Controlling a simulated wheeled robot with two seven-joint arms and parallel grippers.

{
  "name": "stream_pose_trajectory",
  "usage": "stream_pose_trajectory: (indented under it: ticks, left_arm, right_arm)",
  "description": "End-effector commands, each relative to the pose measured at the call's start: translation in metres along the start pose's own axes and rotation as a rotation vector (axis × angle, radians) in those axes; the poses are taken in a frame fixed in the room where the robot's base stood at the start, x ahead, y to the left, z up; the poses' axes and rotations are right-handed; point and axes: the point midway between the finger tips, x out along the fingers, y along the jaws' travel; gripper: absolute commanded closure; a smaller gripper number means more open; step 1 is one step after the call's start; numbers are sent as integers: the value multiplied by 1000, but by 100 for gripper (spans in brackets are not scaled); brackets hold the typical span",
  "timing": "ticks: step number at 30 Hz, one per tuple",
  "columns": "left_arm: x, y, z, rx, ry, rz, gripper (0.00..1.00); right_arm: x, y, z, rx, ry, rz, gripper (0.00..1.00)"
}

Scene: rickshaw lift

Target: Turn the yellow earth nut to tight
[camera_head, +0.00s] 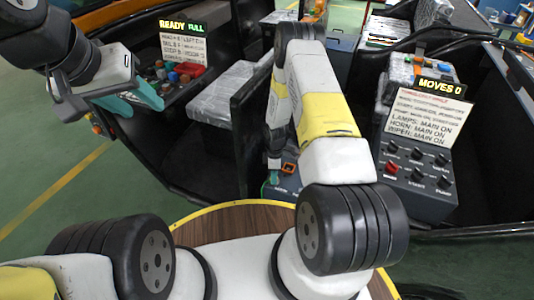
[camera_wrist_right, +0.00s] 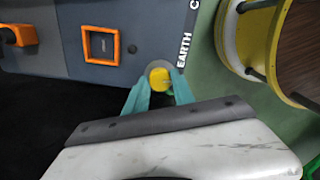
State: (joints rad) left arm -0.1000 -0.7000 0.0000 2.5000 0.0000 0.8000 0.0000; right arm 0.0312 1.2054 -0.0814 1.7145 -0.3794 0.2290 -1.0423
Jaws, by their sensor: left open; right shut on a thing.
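The yellow earth nut (camera_wrist_right: 160,79) sits on a round pale base on a grey panel, beside the white label EARTH (camera_wrist_right: 184,50) in the right wrist view. My right gripper (camera_wrist_right: 158,90) is shut on the nut, with one teal finger on each side of it. In the head view my right gripper (camera_head: 272,180) reaches down at the middle, and the nut itself cannot be made out there. My left gripper (camera_head: 135,100) is open and empty at the upper left, near a console with coloured knobs.
An orange-framed square (camera_wrist_right: 102,46) and an orange knob (camera_wrist_right: 18,35) are on the same panel. The left console has a READY FULL sign (camera_head: 182,26). The right console has a MOVES 0 sign (camera_head: 441,87) and several switches. A grey seat (camera_head: 222,92) stands between the grippers.

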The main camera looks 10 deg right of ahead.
Motion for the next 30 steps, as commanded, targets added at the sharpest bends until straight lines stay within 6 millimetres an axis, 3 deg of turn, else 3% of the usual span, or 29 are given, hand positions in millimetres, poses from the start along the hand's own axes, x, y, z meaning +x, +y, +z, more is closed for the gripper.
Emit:
stream_pose_trajectory:
  ticks: [30]
  left_arm:
    - [0, 0, 0, 0, 0, 0, 54]
  right_arm:
    - [0, 1, -1, 906, 2, 2, 100]
